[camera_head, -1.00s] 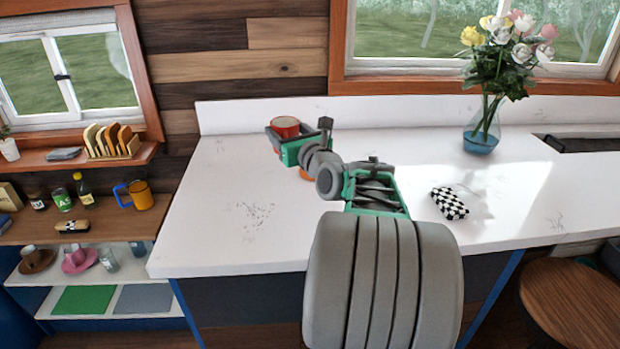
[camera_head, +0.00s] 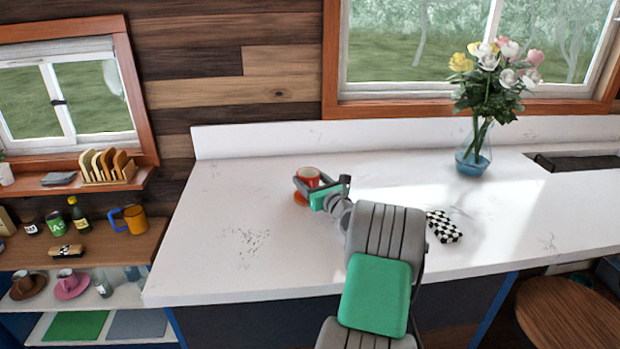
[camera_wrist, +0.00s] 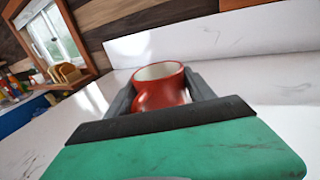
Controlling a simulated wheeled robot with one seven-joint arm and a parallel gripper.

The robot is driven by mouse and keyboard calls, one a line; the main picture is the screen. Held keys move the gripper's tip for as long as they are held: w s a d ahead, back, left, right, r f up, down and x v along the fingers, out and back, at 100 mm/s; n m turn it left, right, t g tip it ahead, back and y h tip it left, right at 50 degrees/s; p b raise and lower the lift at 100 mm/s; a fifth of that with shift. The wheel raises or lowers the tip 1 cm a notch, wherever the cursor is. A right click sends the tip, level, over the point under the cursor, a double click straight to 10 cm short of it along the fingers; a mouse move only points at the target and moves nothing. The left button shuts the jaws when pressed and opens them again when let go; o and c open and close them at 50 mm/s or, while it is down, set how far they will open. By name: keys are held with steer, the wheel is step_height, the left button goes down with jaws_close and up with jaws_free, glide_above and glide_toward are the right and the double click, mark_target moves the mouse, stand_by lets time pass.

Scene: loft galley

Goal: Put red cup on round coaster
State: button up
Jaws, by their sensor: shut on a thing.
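The red cup (camera_head: 307,173), white inside, is upright between the fingers of my gripper (camera_head: 312,184). In the wrist view the red cup (camera_wrist: 160,84) sits between both dark fingers, its handle toward the palm. My gripper is shut on it.
A checkered black-and-white block (camera_head: 444,226) lies on the counter right of my arm. A vase of flowers (camera_head: 474,158) stands at the back right. The counter (camera_head: 215,225) is clear to the left. A shelf with an orange mug (camera_head: 135,218) is at far left.

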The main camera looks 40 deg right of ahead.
steer(key=shift+f, duration=0.1)
steer(key=o, duration=1.6)
steer(key=shift+s+r, duration=0.1)
steer(key=shift+r, duration=0.1)
steer(key=b+v, duration=0.2)
steer(key=v, duration=1)
